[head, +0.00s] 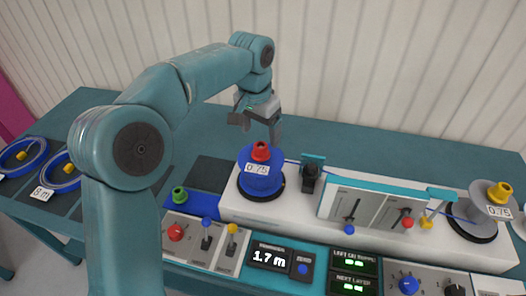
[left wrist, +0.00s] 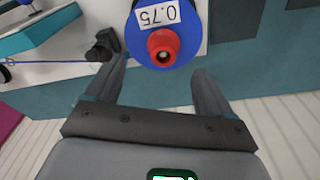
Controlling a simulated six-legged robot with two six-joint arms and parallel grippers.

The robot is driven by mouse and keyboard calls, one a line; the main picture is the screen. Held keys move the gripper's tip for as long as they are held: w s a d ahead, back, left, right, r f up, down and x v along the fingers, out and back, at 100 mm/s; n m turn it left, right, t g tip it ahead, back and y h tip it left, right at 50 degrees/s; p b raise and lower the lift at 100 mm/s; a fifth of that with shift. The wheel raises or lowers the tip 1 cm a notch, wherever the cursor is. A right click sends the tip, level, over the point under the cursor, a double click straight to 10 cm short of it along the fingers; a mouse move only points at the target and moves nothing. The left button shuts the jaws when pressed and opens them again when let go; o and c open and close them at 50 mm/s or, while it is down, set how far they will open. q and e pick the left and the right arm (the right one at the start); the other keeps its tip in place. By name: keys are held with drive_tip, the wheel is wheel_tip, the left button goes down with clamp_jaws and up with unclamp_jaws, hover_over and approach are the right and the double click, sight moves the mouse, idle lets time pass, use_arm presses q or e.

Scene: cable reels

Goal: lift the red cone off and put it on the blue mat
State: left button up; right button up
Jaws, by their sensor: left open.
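The red cone (head: 261,151) sits on top of the blue reel (head: 262,182) tagged 0.75, which stands at the left end of the white machine. The cone also shows in the left wrist view (left wrist: 163,46), near the top middle. The blue mat (head: 207,207) lies just left of the machine, with a green cone (head: 180,195) at its left end. My left gripper (head: 258,124) is open and empty above the red cone. In the left wrist view its fingers are spread apart, and the cone lies beyond their tips, between their lines. My right gripper is out of view.
A black post (head: 310,178) stands close right of the blue reel. A grey reel with a yellow cone (head: 499,191) is at the far right. Levers and displays line the front panel. Blue rings (head: 60,172) lie at the left. The teal table behind the machine is clear.

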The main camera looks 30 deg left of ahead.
sight(261, 147)
use_arm(q)
drive_tip(key=shift+w+a+f, duration=0.1)
drive_tip(key=shift+w+f, duration=0.05)
drive_tip(key=shift+f, duration=0.3)
drive_tip(key=shift+w+a+f, duration=0.1)
drive_tip(key=shift+f, duration=0.35)
drive_tip(key=shift+s+a+f, duration=0.1)
drive_tip(key=shift+s+f, duration=0.05)
drive_tip(key=shift+f, duration=0.1)
drive_tip(key=shift+s, duration=0.3)
drive_tip(key=shift+s+d+f, duration=0.1)
drive_tip(key=shift+d+f, duration=0.1)
drive_tip(key=shift+f, duration=0.2)
drive_tip(key=f, duration=0.1)
drive_tip(key=w+f, duration=0.1)
drive_tip(key=f, duration=0.1)
drive_tip(key=w+f, duration=0.1)
drive_tip(key=shift+a+f+p, duration=0.2)
drive_tip(key=shift+p, duration=0.2)
drive_tip(key=shift+s, duration=0.2)
drive_tip(key=shift+s+d+r, duration=0.15)
drive_tip(key=shift+s, duration=0.15)
drive_tip(key=shift+w+f, duration=0.2)
drive_tip(key=shift+w, duration=0.15)
drive_tip(key=c, duration=0.9)
drive_tip(key=shift+s, duration=0.1)
drive_tip(key=shift+c, duration=1.1)
